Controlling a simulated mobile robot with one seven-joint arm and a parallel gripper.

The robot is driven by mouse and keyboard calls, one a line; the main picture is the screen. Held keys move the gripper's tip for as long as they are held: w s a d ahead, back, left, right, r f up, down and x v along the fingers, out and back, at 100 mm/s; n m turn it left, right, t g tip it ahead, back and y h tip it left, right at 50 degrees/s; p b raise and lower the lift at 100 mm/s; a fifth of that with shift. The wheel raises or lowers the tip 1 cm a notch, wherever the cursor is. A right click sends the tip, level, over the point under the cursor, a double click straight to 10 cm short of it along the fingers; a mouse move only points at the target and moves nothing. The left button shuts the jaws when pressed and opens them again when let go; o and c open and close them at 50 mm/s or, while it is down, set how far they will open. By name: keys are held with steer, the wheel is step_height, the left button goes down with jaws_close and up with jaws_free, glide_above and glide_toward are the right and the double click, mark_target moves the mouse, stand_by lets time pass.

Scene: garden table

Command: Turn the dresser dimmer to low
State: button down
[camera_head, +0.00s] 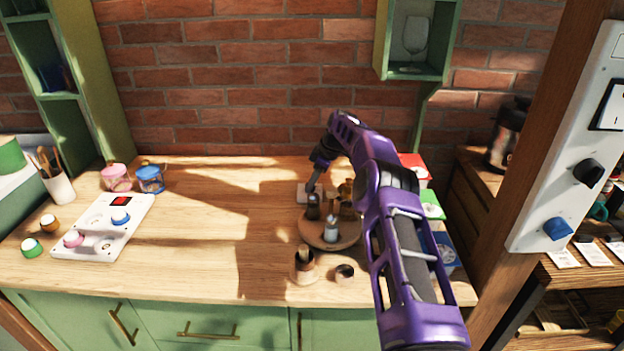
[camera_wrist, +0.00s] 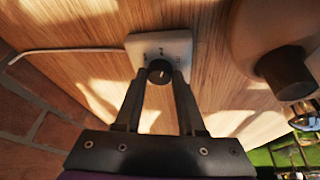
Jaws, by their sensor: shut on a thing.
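The dimmer is a small white plate (camera_wrist: 176,45) with a black round knob (camera_wrist: 159,72), on the wooden dresser top in the wrist view. A white cord (camera_wrist: 65,51) runs from it to the left. My gripper (camera_wrist: 160,79) is shut on the knob, one finger at each side. The knob has a pale pointer line; the markings on the plate are too small to read. In the head view the plate (camera_head: 303,196) is near the back of the top, partly hidden by my gripper (camera_head: 312,188).
A round wooden tray (camera_head: 343,242) with bottles stands just in front of the dimmer. Coloured boxes (camera_head: 433,205) stand to the right. A white panel with knobs (camera_head: 92,243) lies at the left. The middle of the top is clear; a brick wall stands behind.

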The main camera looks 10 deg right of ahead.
steer(key=shift+n, duration=0.3)
steer(key=c, duration=0.5)
jaws_free()
steer(key=v, duration=1.7)
steer(key=shift+r, duration=0.25)
